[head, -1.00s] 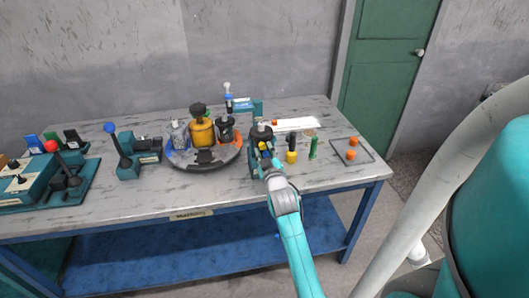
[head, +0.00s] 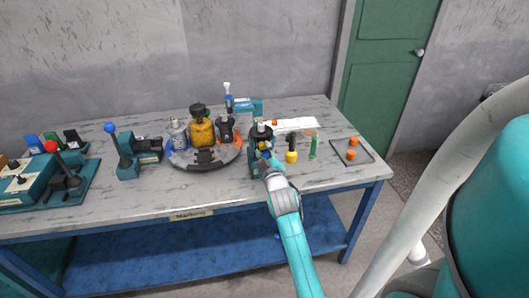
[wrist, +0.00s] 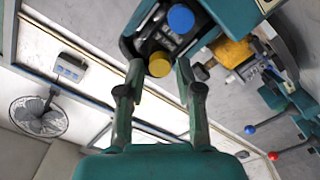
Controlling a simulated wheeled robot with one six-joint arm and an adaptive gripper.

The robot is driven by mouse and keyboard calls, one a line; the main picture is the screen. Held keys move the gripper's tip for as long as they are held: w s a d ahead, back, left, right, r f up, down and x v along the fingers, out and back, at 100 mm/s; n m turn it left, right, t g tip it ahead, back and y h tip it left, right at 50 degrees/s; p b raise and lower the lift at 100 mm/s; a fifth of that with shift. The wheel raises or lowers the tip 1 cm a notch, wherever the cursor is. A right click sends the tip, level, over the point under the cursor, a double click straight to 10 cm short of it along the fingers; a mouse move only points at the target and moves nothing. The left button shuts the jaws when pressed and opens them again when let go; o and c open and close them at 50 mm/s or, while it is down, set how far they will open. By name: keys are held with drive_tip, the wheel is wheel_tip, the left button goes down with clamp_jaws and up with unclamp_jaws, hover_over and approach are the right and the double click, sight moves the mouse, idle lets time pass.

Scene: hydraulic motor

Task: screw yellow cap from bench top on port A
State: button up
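The teal hydraulic motor (head: 256,160) stands upright on the bench near its front edge. In the wrist view, the yellow cap (wrist: 159,64) sits on the motor's port face, with a blue cap (wrist: 181,18) beside it. My gripper (wrist: 160,66) is open, its two fingertips on either side of the yellow cap with a visible gap on both sides. In the head view, my gripper (head: 267,163) is in front of the motor and partly hides the port face. How far the yellow cap is screwed on cannot be told.
A round tray (head: 205,164) with several bottles is left of the motor. A tray (head: 366,155) with orange caps is farther right. A blue-knobbed lever unit (head: 128,168) is left.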

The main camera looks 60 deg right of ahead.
clamp_jaws()
drive_tip(key=m, duration=0.4)
drive_tip(key=shift+o, duration=0.5)
unclamp_jaws()
drive_tip(key=n, duration=0.4)
